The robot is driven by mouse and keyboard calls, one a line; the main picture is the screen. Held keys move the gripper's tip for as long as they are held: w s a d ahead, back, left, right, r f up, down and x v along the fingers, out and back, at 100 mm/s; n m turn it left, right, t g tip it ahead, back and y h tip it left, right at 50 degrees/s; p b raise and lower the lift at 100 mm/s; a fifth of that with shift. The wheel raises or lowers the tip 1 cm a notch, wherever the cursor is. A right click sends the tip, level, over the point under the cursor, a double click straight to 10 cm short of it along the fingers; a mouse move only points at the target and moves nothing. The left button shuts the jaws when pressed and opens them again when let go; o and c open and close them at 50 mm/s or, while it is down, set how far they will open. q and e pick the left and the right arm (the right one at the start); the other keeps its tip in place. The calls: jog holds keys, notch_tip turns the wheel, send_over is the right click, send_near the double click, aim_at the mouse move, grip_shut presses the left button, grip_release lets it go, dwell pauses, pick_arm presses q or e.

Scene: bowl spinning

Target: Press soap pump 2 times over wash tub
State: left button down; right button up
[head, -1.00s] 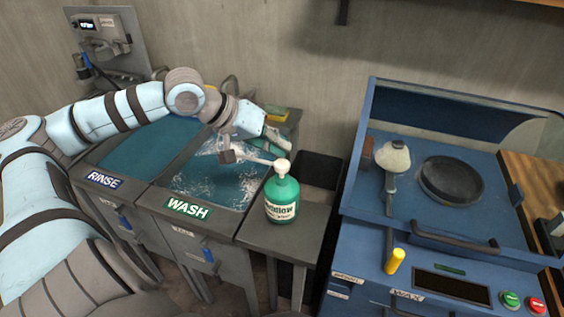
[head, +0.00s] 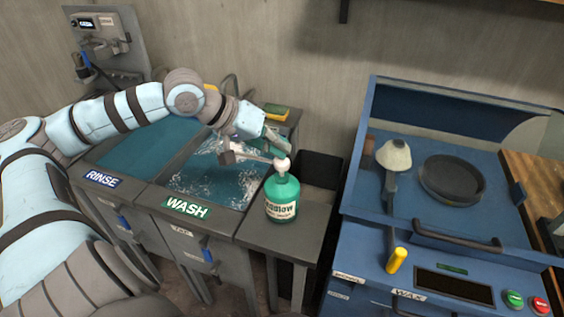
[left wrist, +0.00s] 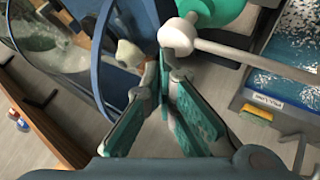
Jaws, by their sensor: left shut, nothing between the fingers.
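The green soap bottle (head: 282,200) stands upright on the small grey side table right of the wash tub (head: 222,214). Its white pump head (head: 282,164) is on top, and the long spout (head: 252,157) points left over the tub's water. My left gripper (head: 284,151) is shut and empty, its fingertips at the pump head from above and behind. In the left wrist view the shut fingers (left wrist: 178,58) are close against the white pump head (left wrist: 194,42); I cannot tell whether they touch. My right gripper is not in view.
The rinse tub (head: 103,180) is at the left. A yellow sponge (head: 277,112) lies on the tub's back edge. A dark bin (head: 320,168) is behind the side table (head: 283,235). The blue wax machine (head: 345,245) fills the right side.

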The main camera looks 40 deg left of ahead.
pick_arm(q)
jog(key=shift+f+b, duration=0.85)
jog(key=shift+f, duration=0.05)
dwell(0.8)
jog(key=shift+r, duration=0.15)
jog(key=shift+r+p, duration=1.2)
jog(key=shift+p, duration=0.25)
notch_tip(320, 180, up, 5)
jog(key=p, duration=0.5)
jog(key=shift+r, duration=0.1)
